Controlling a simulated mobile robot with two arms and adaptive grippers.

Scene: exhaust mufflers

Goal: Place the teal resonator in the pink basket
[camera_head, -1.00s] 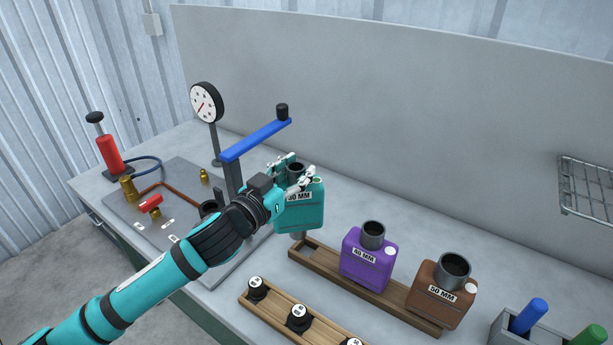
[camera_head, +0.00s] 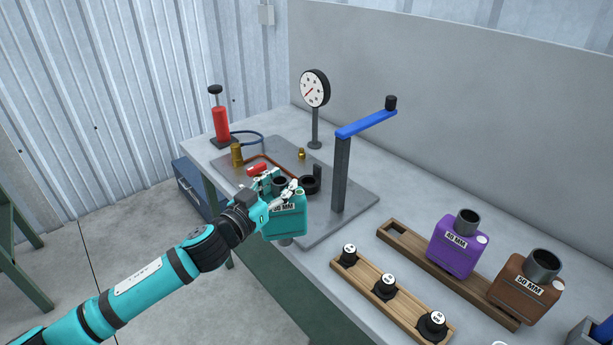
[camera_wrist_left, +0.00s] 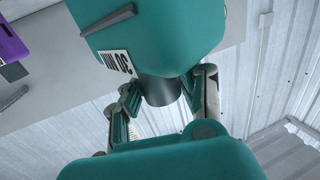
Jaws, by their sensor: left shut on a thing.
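The teal resonator (camera_head: 287,222), labelled 30 MM, is held upright in the air by my left gripper (camera_head: 279,188), near the front edge of the bench. The fingers are shut around its dark top pipe. In the left wrist view the resonator (camera_wrist_left: 160,35) fills the upper middle, and the gripper (camera_wrist_left: 163,92) fingers press on both sides of the pipe (camera_wrist_left: 160,90). No pink basket shows in any view. My right gripper is not in view.
A purple resonator (camera_head: 457,247) and a brown one (camera_head: 522,288) stand in a wooden rack (camera_head: 400,240) with an empty slot at its left. Black plugs sit on a wooden strip (camera_head: 362,278). A blue-handled lever (camera_head: 366,124) and a gauge (camera_head: 314,89) rise behind.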

